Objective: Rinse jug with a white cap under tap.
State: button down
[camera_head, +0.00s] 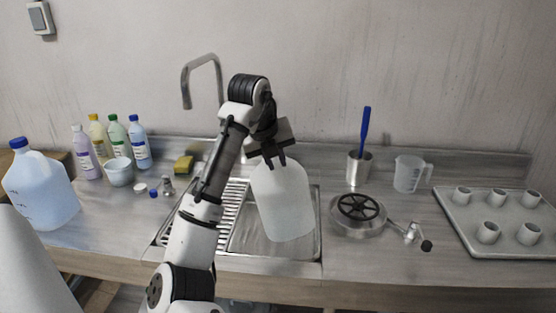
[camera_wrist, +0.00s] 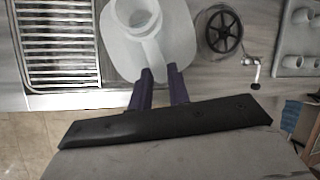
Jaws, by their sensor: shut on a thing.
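A translucent white jug (camera_head: 284,205) is held over the sink basin (camera_head: 240,238), leaning slightly. My gripper (camera_head: 276,163) is shut on it near its top. In the wrist view the gripper's fingers (camera_wrist: 160,74) close on the handle of the jug (camera_wrist: 115,45), and its round mouth looks open, without a cap. A small white cap (camera_head: 140,188) lies on the counter left of the sink. The tap (camera_head: 186,90) rises behind the sink, its spout to the left of the jug and apart from it. No water stream shows.
A blue-capped jug (camera_head: 42,190), several bottles (camera_head: 112,143), a cup (camera_head: 119,171) and a sponge (camera_head: 183,165) stand left. Right are a round device with a black wheel (camera_head: 358,208), a steel pot (camera_head: 358,170), a measuring jug (camera_head: 408,174) and a tray (camera_head: 456,214) of cups.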

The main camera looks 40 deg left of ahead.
jog(key=n+t+h, duration=0.1)
jog(key=t+h, duration=0.2)
jog(key=h, duration=0.1)
jog(key=shift+s+a+f, duration=0.1)
jog(key=n+t+h, duration=0.1)
jog(key=h, duration=0.1)
jog(key=t+h, duration=0.2)
jog(key=shift+r+n+p, duration=0.2)
jog(key=shift+n+p, duration=0.2)
jog(key=shift+f+t+h, duration=0.15)
jog(key=shift+t+h, duration=0.15)
jog(key=shift+t, duration=0.1)
jog(key=n+t+h+b, duration=0.1)
jog(key=t+b, duration=0.1)
jog(key=b, duration=0.1)
jog(key=shift+f+h+b, duration=0.1)
jog(key=shift+h+b, duration=0.2)
jog(key=shift+h, duration=0.1)
jog(key=shift+t+b, duration=0.3)
jog(key=shift+b, duration=0.15)
jog(key=shift+n+t+h+b, duration=1.1)
jog(key=shift+t+b, duration=0.5)
jog(key=shift+b, duration=1.15)
jog(key=shift+n+t+b, duration=1.3)
jog(key=shift+t+b, duration=0.5)
jog(key=shift+b, duration=1.15)
jog(key=shift+r+n+t+b, duration=0.2)
jog(key=shift+n+t+b, duration=0.3)
jog(key=shift+t+b, duration=0.1)
